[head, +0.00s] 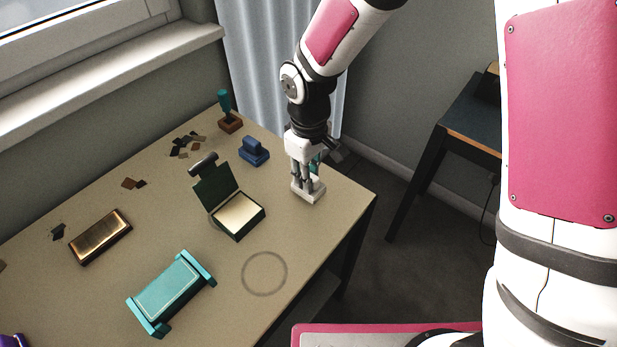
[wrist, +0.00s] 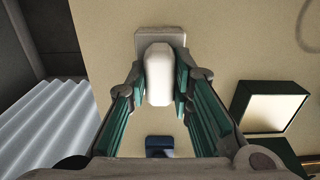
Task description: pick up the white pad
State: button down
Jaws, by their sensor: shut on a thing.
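The white pad (head: 308,191) has a flat, pale base and a rounded white handle, and is at the right end of the table. In the wrist view its handle (wrist: 158,75) stands between the fingers, with the base (wrist: 178,38) beyond them. My gripper (head: 306,174) points down from above and is shut on the handle, one finger on each side; it also shows in the wrist view (wrist: 160,88). The base is at or very near the tabletop; I cannot tell whether it touches. The fingers hide part of the handle.
An open green case (head: 238,213) with a cream pad stands to the left. A blue stamp (head: 253,151) and a teal-handled stamp (head: 226,110) are behind it. A teal stand (head: 171,292) and a gold-topped box (head: 100,237) are nearer the front. The table's right edge is close.

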jog(key=shift+r, duration=0.5)
jog(key=shift+s+r, duration=0.25)
jog(key=shift+r, duration=0.8)
jog(key=s+a+r, duration=0.1)
jog(key=s, duration=1.4)
jog(key=shift+s+a, duration=0.15)
jog(key=shift+s, duration=0.1)
jog(key=shift+r, duration=0.1)
jog(key=c, duration=2)
grip_release()
grip_shut()
